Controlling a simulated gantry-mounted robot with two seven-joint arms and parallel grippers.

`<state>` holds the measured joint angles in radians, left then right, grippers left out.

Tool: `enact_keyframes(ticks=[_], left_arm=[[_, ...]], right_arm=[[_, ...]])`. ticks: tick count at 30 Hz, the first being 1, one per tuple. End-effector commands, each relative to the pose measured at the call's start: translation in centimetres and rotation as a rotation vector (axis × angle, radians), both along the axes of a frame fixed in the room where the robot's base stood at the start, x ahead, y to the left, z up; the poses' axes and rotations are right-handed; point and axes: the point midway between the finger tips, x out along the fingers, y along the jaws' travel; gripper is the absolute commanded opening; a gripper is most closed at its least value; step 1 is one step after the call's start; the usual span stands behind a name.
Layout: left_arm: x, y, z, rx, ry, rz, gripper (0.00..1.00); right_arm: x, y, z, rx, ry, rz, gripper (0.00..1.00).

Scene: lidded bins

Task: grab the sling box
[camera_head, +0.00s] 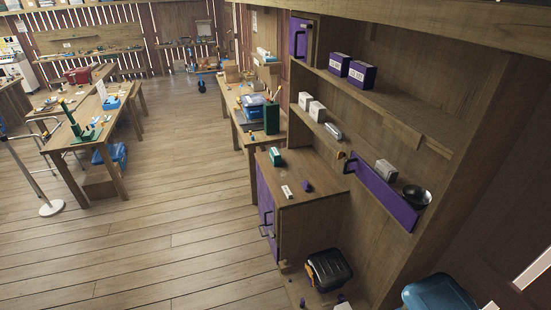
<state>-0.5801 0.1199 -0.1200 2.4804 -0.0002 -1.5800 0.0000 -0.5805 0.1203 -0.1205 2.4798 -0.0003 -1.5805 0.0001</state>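I cannot tell for sure which box is the sling box, as the labels are too small to read. Two purple boxes with white labels, a left one (339,65) and a right one (362,75), stand side by side on the upper shelf. Two pale boxes (305,101) (317,111) stand on the shelf below. A grey-white box (385,169) sits farther right by a purple panel (378,190). A small green box (276,156) is on the low cabinet top. Neither of my grippers is in view.
The wooden shelf unit fills the right side. A dark bowl (416,196) sits near the purple panel's right end. A black lidded bin (329,269) stands low, and a blue-lidded bin (439,292) is at bottom right. Workbenches stand behind; the wooden floor (180,220) at left is clear.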

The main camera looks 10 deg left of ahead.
Motion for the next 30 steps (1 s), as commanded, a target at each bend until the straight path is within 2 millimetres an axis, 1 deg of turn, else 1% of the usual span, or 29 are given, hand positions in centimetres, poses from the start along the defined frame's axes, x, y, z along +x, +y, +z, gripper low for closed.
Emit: enact_keyframes(ticks=[8,15,17,18,30], left_arm=[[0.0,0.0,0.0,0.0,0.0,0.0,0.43],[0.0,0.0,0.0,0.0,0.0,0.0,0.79],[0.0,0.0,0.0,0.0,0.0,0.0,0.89],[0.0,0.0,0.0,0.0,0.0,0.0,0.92],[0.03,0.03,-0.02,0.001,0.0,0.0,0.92]], right_arm=[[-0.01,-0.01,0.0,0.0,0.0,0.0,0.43],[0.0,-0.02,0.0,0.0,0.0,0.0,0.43],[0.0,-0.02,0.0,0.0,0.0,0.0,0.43],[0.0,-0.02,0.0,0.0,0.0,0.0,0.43],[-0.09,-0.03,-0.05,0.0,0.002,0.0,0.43]])
